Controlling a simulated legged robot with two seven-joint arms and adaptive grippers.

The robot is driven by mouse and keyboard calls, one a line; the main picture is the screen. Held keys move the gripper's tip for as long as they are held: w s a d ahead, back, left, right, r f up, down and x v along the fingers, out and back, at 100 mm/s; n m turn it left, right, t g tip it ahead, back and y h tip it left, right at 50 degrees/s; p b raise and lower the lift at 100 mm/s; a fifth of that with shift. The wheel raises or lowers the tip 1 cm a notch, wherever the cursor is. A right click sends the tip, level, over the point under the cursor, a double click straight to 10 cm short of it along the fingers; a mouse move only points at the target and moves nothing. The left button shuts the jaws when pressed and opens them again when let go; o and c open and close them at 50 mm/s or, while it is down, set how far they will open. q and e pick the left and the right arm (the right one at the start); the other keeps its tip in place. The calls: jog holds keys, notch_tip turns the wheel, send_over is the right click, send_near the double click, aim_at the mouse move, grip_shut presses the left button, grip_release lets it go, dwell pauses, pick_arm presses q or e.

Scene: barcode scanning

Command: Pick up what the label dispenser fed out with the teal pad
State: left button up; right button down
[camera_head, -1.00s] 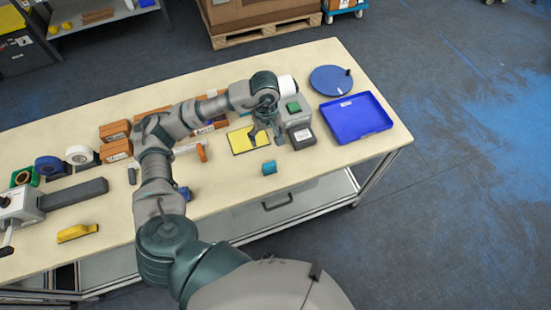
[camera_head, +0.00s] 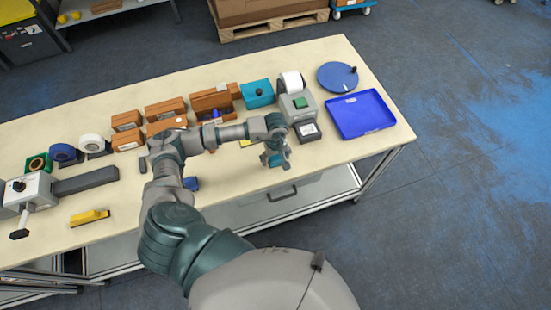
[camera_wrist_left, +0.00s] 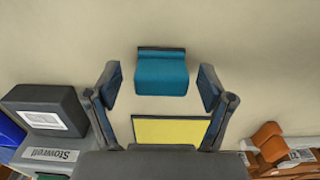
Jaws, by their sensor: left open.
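The teal pad (camera_wrist_left: 162,74) lies on the table between the spread fingers of my left gripper (camera_wrist_left: 158,84) in the left wrist view. The gripper is open, with a gap on both sides of the pad. In the head view my left gripper (camera_head: 274,157) is over the pad and mostly hides it. The label dispenser (camera_head: 297,104) has a white roll and a green button. A dark block (camera_head: 306,131) at its front carries a white patch (camera_wrist_left: 44,120). I cannot tell whether this is a fed-out label. My right gripper is not in view.
A yellow rectangle (camera_wrist_left: 170,130) lies beside the pad. A blue tray (camera_head: 361,115) and a round blue plate (camera_head: 337,77) are right of the dispenser. Brown boxes (camera_head: 166,108) and a teal bin (camera_head: 257,93) line the back. The table's front edge is close to the gripper.

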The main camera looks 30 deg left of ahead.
pick_arm(q)
jog(key=shift+f, duration=0.3)
jog(key=c, duration=1.3)
jog(key=shift+o, duration=0.2)
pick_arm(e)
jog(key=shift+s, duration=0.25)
pick_arm(q)
jog(key=shift+r, duration=0.15)
